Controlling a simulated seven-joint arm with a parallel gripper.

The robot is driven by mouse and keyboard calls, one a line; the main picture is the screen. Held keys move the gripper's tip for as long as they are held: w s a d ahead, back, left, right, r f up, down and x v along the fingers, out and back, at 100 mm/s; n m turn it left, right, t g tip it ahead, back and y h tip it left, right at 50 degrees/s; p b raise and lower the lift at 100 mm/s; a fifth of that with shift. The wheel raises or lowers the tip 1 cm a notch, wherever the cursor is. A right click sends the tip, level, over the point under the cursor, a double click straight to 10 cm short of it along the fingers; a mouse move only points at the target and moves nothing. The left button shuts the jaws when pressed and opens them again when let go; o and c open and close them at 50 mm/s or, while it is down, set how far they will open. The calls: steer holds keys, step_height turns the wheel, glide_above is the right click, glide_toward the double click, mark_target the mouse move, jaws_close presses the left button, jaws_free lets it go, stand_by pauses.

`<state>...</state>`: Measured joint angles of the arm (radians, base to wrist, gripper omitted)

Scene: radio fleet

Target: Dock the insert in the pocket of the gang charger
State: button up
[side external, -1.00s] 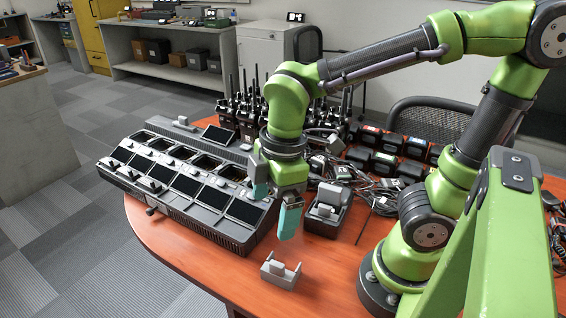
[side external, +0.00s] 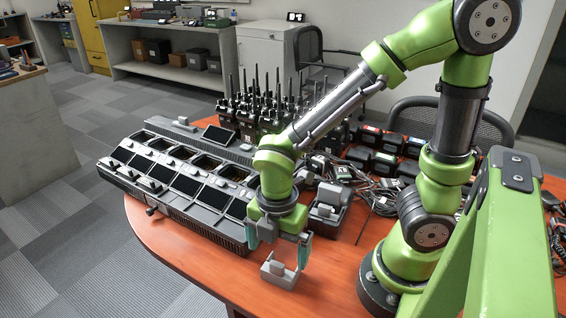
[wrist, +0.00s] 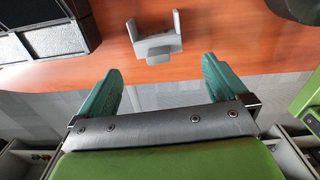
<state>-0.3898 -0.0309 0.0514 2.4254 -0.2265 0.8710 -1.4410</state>
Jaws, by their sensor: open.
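The insert, a small light grey U-shaped piece (side external: 281,272), stands on the orange table near its front edge. In the wrist view the insert (wrist: 157,45) lies just beyond and between the fingertips. My gripper (side external: 279,246) is open and points down over the insert, its teal fingers apart; it shows empty in the wrist view (wrist: 160,72). Whether a finger touches the insert I cannot tell. The gang charger (side external: 205,216), long and grey with two rows of pockets, is to the left. Several pockets look open, others have dark covers or panels.
A small dark single charger (side external: 326,208) stands right of my gripper. Behind are several upright black radios (side external: 262,112), tangled cables (side external: 372,190) and rows of dark battery packs (side external: 402,145). The table front (side external: 222,270) is bare around the insert.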

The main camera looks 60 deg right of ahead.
mark_target(277, 263)
steer(key=shift+w+f, duration=0.15)
steer(key=shift+f, duration=2.95)
